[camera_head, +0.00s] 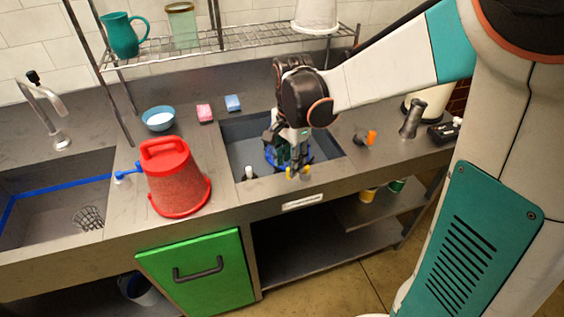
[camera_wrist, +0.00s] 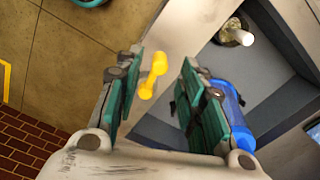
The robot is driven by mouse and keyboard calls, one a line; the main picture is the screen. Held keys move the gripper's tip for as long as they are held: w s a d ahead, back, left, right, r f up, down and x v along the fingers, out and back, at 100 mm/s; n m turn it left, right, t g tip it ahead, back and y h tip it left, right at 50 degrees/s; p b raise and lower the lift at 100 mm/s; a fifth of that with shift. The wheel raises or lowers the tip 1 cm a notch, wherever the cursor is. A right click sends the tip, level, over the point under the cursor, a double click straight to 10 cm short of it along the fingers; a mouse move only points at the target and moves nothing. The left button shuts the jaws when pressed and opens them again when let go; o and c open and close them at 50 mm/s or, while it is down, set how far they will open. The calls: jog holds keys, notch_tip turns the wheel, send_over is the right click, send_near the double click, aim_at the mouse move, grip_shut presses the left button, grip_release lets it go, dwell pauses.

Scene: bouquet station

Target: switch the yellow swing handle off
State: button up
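The yellow swing handle (camera_head: 297,173) is at the front rim of the middle basin. In the wrist view the yellow handle (camera_wrist: 153,73) is a short bar with rounded ends, and it shows in the gap between my two fingers. My gripper (camera_head: 292,158) points down at the basin's front edge, close to the handle. In the wrist view my gripper (camera_wrist: 157,92) is open, with teal finger pads apart. The handle lies nearer the left finger in that view. I cannot tell whether a finger touches it. The handle's base is not clearly visible.
A blue object (camera_wrist: 232,110) is in the basin behind my fingers. An orange handle (camera_head: 372,137) is on the right counter.

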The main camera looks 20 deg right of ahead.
jog(key=shift+f+b, duration=0.45)
jog(key=shift+f, duration=1.1)
grip_shut()
jog(key=shift+w+a+m+p, duration=0.1)
jog(key=shift+w+m+p, duration=0.45)
jog(key=shift+m, duration=0.85)
jog(key=shift+w, duration=0.1)
grip_release()
